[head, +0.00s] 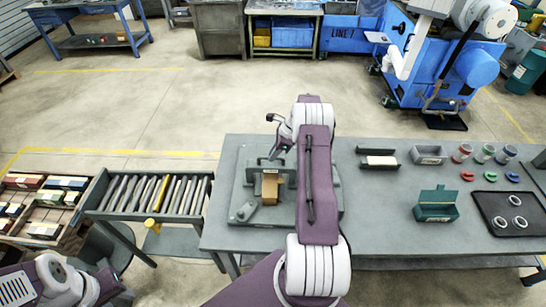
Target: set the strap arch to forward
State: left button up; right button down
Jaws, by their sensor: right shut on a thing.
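The grey fixture plate (244,185) lies on the left part of the workbench. A tan block (270,186) stands on it, with the grey strap arch (264,162) at the block's far side. My right arm reaches over the plate from the bottom, and its gripper (274,155) is shut on the strap arch, its fingers pointing down. The arm hides the right part of the plate, and the exact tilt of the arch is hard to tell. My left arm shows at the lower left; its gripper (118,294) is small and dark, with its fingers unclear.
A roller conveyor (150,193) adjoins the bench on the left. On the right of the workbench (385,220) stand a green box (436,207), a grey bin (429,154), several cups and a dark tray (487,234) with rings.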

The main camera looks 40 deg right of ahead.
jog(key=shift+s+a+f, duration=0.1)
jog(key=shift+s+f, duration=0.05)
jog(key=c, duration=1.4)
grip_release()
jog(key=shift+s, duration=0.15)
jog(key=shift+r, duration=0.35)
jog(key=b+v, duration=0.3)
jog(key=v, duration=0.5)
jog(key=shift+f, duration=0.1)
jog(key=shift+s+r, duration=0.1)
jog(key=shift+r, duration=0.25)
jog(key=shift+d, duration=0.2)
